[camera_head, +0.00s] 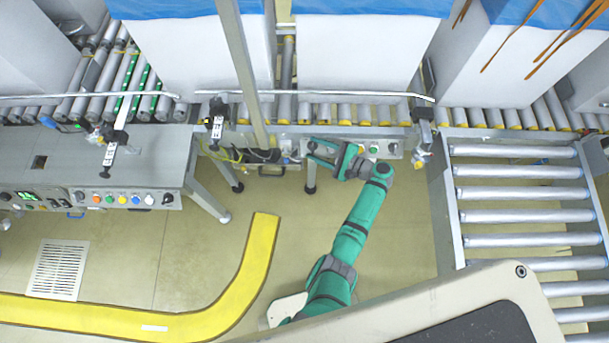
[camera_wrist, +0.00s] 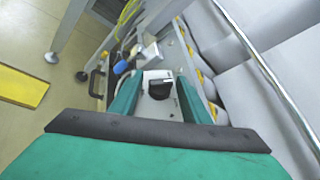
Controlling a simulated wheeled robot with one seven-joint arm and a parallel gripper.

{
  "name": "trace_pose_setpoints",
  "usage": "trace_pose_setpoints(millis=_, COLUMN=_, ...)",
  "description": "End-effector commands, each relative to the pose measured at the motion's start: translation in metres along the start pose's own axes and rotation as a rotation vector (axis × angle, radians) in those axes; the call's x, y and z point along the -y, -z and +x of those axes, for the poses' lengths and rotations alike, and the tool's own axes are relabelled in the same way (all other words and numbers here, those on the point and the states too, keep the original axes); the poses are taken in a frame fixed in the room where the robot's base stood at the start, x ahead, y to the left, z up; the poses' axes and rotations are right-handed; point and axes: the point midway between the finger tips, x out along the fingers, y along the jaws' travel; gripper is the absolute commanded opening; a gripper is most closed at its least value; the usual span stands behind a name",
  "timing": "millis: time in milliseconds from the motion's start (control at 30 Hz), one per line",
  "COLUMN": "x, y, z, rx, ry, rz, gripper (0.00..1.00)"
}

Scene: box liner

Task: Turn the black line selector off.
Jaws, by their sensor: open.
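The black line selector (camera_wrist: 159,89) is a dark rotary knob on a pale panel in the wrist view. A small white plate with dark marking lies just beyond it. My gripper (camera_wrist: 158,76) is open, with one teal finger on each side of the knob. I cannot tell whether either finger touches it. The knob's exact angle is hard to read at this size. In the head view my gripper (camera_head: 315,151) reaches left along the front of the conveyor's control panel, and the knob cannot be made out there.
A green button (camera_head: 373,149) and other controls sit right of the gripper. A metal post (camera_head: 243,75) rises to its left, near loose cables. A roller conveyor (camera_head: 525,194) stands at right. A second control panel (camera_head: 125,198) is at left. Floor in front is open.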

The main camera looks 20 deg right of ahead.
Motion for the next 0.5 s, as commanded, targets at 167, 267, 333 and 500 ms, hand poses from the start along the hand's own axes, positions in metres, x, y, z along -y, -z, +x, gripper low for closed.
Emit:
trace_pose_setpoints(millis=167, x=-0.0013, y=0.0026, z=-0.0036, rx=-0.009, ry=0.174, rz=0.104, gripper=0.48)
trace_pose_setpoints(millis=267, x=-0.0033, y=0.0023, z=-0.0030, rx=-0.009, ry=0.260, rz=0.157, gripper=0.48)
trace_pose_setpoints(millis=333, x=-0.0046, y=0.0025, z=-0.0031, rx=-0.010, ry=0.319, rz=0.194, gripper=0.48)
trace_pose_setpoints(millis=500, x=-0.0079, y=0.0011, z=-0.0011, rx=-0.007, ry=0.452, rz=0.278, gripper=0.48)
